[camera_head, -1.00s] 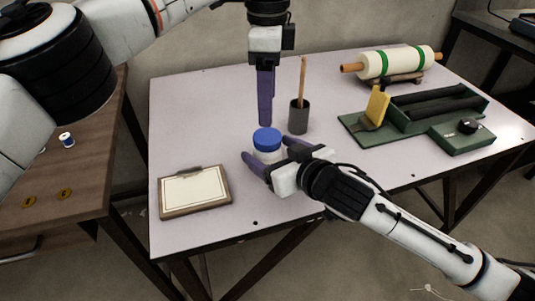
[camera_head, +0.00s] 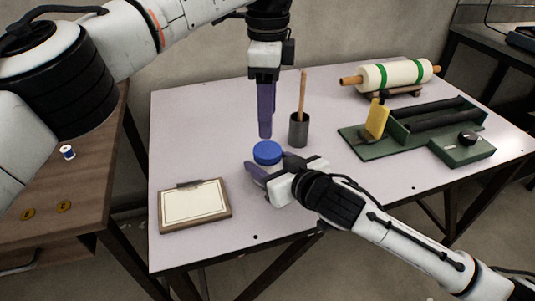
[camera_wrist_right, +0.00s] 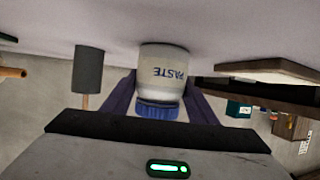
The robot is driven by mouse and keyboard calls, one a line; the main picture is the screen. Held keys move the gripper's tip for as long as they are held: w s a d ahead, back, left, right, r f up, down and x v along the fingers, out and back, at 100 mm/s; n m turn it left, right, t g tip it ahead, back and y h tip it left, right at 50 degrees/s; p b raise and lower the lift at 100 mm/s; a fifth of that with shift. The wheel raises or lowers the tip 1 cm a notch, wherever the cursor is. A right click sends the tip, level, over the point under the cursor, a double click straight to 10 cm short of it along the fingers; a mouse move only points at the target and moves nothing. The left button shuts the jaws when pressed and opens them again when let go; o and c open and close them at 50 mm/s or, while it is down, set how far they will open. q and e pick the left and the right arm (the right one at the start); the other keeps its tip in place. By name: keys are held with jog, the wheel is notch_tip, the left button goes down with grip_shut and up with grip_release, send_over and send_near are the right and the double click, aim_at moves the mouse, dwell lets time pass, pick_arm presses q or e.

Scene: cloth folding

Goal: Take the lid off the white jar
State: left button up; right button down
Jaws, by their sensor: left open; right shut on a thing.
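The white jar (camera_wrist_right: 164,62) stands on the table, marked PASTE in the right wrist view, where it appears upside down. Its blue lid (camera_head: 267,152) is on it and also shows in the right wrist view (camera_wrist_right: 158,108). My right gripper (camera_head: 268,164) is shut on the jar from the front, one finger on each side; it hides the jar's white body in the head view. My left gripper (camera_head: 265,136) is open, points straight down and appears just above the lid; its fingers overlap in this view, so the gap between them is hidden.
A dark cup (camera_head: 299,131) with a wooden stick stands just right of the left gripper. A clipboard (camera_head: 195,203) lies at the front left. A green tool stand (camera_head: 465,149) and a roller (camera_head: 393,75) occupy the right side. The back left of the table is clear.

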aim_at(268, 149)
pick_arm(q)
jog(key=m, duration=0.8)
jog(key=n, duration=2.6)
jog(key=shift+f, duration=0.1)
notch_tip(268, 149, down, 7)
jog(key=shift+f, duration=0.15)
